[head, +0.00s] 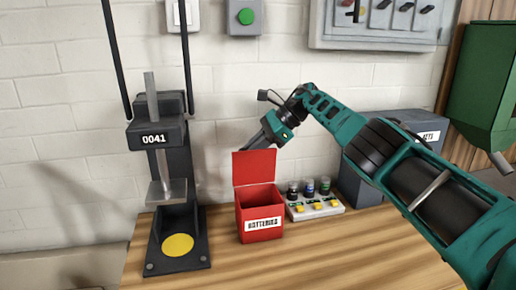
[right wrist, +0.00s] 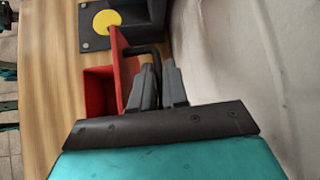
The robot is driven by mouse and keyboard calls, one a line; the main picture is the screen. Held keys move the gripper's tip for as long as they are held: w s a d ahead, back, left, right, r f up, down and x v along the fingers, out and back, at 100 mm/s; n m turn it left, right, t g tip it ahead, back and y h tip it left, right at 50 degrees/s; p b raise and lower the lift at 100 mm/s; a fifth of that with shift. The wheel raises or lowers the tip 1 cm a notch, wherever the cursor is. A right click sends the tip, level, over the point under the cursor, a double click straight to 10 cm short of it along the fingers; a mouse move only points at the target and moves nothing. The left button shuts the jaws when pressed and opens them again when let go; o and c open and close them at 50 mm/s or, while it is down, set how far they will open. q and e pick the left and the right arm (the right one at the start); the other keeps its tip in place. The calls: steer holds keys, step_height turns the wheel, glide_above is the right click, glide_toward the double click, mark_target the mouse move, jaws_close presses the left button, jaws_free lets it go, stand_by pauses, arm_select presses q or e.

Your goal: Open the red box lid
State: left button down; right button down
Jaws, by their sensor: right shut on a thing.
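The red box (head: 260,228), labelled "BATTERIES", stands on the wooden bench with its top open. Its red lid (head: 254,167) stands up roughly vertical along the back edge. In the right wrist view the lid (right wrist: 122,66) is seen nearly edge-on beside the box's red inside (right wrist: 98,92), with a black handle (right wrist: 146,52) on its outer face. My right gripper (head: 256,141) reaches in from behind the lid; its fingertips are partly hidden there in the head view. My left gripper is not in view.
A black press (head: 172,190) marked "0041" stands left of the box. A small grey unit (head: 318,209) with yellow buttons and dark cylinders sits just right of it. A grey case (head: 362,188) stands further right. The bench front (head: 290,265) is clear.

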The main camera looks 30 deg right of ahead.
steer(key=shift+f, duration=0.1)
stand_by(0.4)
steer(key=c, duration=1.3)
jaws_free()
